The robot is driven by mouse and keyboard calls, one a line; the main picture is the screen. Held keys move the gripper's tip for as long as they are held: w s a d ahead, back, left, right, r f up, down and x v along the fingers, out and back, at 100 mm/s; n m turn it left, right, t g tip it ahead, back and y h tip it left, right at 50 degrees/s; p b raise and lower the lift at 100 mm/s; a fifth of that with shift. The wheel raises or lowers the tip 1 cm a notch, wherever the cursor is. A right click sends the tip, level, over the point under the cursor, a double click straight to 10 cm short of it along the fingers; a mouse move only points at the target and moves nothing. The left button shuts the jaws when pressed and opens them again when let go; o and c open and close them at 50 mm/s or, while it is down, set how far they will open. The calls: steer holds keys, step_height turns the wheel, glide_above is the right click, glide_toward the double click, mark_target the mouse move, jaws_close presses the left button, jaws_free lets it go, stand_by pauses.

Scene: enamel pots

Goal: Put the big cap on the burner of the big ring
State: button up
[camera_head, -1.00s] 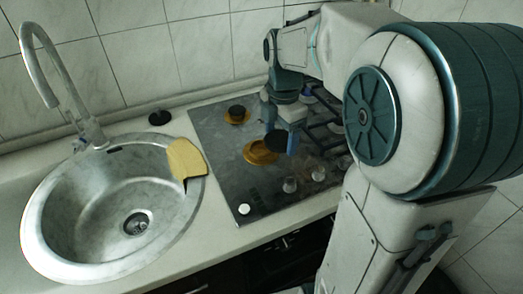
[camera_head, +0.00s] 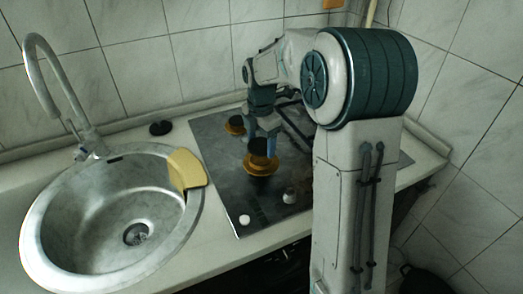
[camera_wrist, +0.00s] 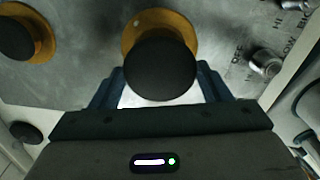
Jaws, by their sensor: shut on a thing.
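The big cap is a round black disc; it shows in the wrist view (camera_wrist: 160,72) between my fingers and in the head view (camera_head: 259,147). My gripper (camera_head: 262,133) is shut on it. The big ring (camera_head: 262,168) is a brass-coloured ring on the dark hob. In the wrist view the big ring (camera_wrist: 183,24) shows beyond the cap, with a dark burner centre partly hidden by the cap. The cap is over the near part of the ring, not centred in that view. I cannot tell whether it touches the burner.
A smaller brass ring with a black cap (camera_head: 235,122) sits farther back on the hob (camera_head: 218,160). A black disc (camera_head: 160,127) lies on the counter. A yellow cloth-like piece (camera_head: 186,168) lies on the sink rim.

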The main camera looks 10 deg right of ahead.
mark_target(261, 144)
steer(key=shift+f, duration=2)
steer(key=shift+f, duration=0.1)
steer(key=o, duration=1.1)
steer(key=shift+c, duration=0.2)
